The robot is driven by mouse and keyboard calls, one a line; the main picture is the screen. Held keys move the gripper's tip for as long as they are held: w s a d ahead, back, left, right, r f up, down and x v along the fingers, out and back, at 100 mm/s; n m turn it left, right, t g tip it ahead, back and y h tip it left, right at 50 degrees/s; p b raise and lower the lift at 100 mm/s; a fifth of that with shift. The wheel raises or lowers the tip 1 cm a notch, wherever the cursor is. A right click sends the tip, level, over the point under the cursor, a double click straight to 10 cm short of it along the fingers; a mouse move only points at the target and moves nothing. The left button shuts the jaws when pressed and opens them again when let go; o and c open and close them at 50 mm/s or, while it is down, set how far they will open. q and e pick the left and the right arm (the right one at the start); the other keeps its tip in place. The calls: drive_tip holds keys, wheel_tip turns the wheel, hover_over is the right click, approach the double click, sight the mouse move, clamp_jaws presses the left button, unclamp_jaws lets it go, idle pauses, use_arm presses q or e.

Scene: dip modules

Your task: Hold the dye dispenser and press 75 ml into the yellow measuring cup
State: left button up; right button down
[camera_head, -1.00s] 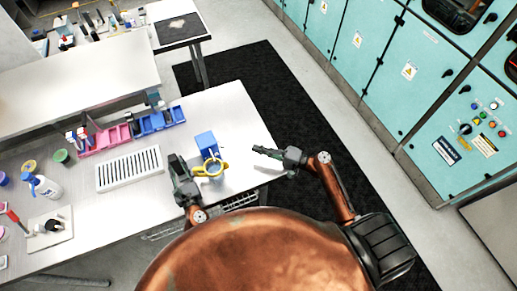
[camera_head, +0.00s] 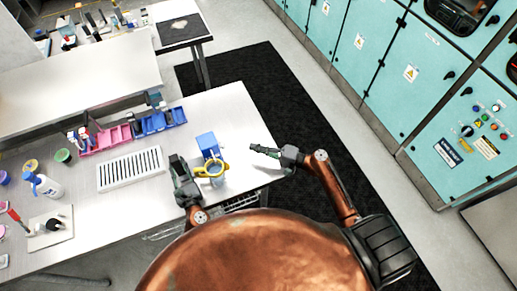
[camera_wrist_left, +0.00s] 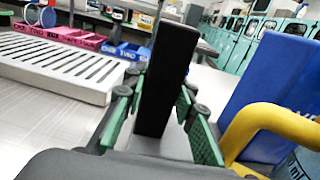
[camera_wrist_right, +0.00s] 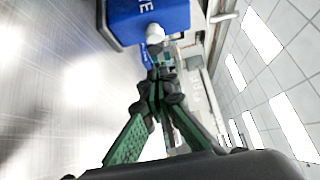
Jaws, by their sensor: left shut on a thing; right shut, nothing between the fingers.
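The yellow measuring cup (camera_head: 224,167) stands near the front edge of the bench. Its yellow handle (camera_wrist_left: 265,125) shows in the left wrist view. A blue box (camera_head: 206,142) stands just behind the cup. In the right wrist view a blue body (camera_wrist_right: 150,18) with a white nozzle-like tip is ahead of the fingers; I cannot tell whether it is the dye dispenser. My left gripper (camera_head: 178,176), left of the cup, is shut on a dark upright block (camera_wrist_left: 160,75). My right gripper (camera_head: 262,150) is shut and empty, right of the cup and box, apart from both.
A white slotted tray (camera_head: 130,168) lies left of my left gripper. Pink (camera_head: 107,138) and blue bins (camera_head: 158,121) stand behind it. A white bottle with a blue top (camera_head: 47,186) is at the left. The bench right of the blue box is clear.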

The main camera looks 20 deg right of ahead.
sight(224, 148)
drive_tip(key=x, duration=0.5)
drive_tip(key=shift+w+a, duration=0.25)
drive_tip(key=shift+a, duration=0.05)
drive_tip(key=a, duration=0.3)
drive_tip(key=shift+a, duration=0.55)
drive_tip(key=shift+s+a, duration=0.1)
drive_tip(key=shift+a, duration=1.2)
use_arm(q)
drive_tip(key=shift+d, duration=0.15)
use_arm(e)
drive_tip(key=shift+d, duration=0.1)
drive_tip(key=shift+d, duration=0.25)
drive_tip(key=d, duration=0.4)
drive_tip(key=shift+s+d+f, duration=0.1)
drive_tip(key=shift+s+d, duration=0.05)
drive_tip(key=v, duration=0.9)
drive_tip(key=shift+s, duration=0.1)
